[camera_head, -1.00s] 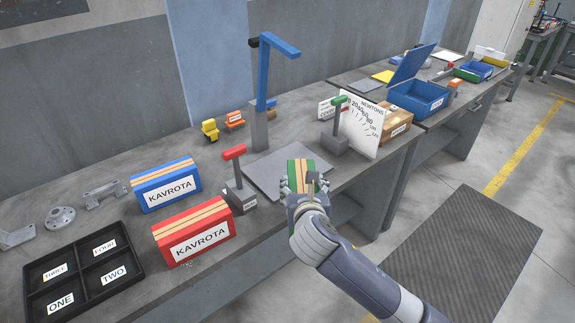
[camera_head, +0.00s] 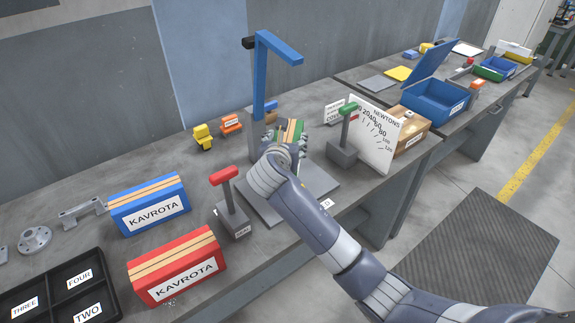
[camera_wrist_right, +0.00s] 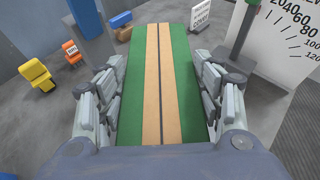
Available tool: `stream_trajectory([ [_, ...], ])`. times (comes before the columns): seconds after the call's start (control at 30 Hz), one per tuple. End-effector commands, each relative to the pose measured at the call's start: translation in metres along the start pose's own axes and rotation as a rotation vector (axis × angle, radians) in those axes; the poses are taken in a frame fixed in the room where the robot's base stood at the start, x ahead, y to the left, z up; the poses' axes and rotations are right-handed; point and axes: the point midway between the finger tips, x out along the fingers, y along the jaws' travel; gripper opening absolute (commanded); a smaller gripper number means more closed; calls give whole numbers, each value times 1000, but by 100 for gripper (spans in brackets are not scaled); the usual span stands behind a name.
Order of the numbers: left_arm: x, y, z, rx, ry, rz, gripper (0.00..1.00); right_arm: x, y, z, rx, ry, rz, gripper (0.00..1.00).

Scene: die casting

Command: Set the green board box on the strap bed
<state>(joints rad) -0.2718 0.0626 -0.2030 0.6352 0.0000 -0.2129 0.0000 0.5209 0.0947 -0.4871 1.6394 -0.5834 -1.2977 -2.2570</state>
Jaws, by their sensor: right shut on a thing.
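The green board box (camera_head: 291,127) has two tan stripes along its top. My right gripper (camera_head: 286,141) is shut on it, with fingers along both long sides. In the right wrist view the green box (camera_wrist_right: 160,75) lies lengthwise between the fingers (camera_wrist_right: 158,98). The strap bed appears to be the grey plate (camera_head: 325,184) at the foot of the grey post with the blue arm (camera_head: 260,75). The box is over the back part of this plate, close to the post; the hand hides its underside, so contact is unclear. My left gripper is not in view.
A red-handled lever (camera_head: 230,205) stands left of the plate, a green-handled lever (camera_head: 343,145) right of it, before a NEWTONS dial board (camera_head: 372,138). Blue (camera_head: 148,205) and red (camera_head: 178,266) KAVROTA boxes stand at left. Small yellow (camera_head: 202,137) and orange (camera_head: 231,124) things lie behind.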

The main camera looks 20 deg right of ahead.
Motion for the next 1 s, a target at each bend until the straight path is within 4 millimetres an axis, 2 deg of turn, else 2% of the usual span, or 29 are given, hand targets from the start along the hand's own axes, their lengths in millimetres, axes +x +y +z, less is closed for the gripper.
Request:
stream_trajectory([
  [0.03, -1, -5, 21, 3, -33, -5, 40, 3, 0, -6, 0, -4, -1, 0],
  [0.1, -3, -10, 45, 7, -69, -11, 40, 7, 0, -16, 1, -5, 0, 0],
  [0.2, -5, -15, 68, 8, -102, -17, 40, 11, 0, -23, 2, -8, 0, 0],
  [0.27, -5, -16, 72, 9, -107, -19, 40, 12, 0, -26, 2, -9, 0, 0],
  [0.37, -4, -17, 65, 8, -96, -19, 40, 15, 0, -32, 2, -7, 1, 0],
  [0.6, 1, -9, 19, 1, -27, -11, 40, 26, 0, -59, 1, -7, 2, 0],
  [0.7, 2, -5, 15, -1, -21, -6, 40, 26, 0, -61, 2, -8, 2, 0],
  [0.8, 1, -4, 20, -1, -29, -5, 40, 26, 0, -61, 2, -8, 2, 0],
  [0.83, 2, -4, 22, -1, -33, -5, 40, 27, 0, -65, 0, -1, 0, 64],
  [0.9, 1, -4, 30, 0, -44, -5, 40, 27, 0, -64, 0, -1, 0, 79],
  [1.0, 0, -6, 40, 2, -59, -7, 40, 27, 0, -64, 0, -1, 0, 81],
])
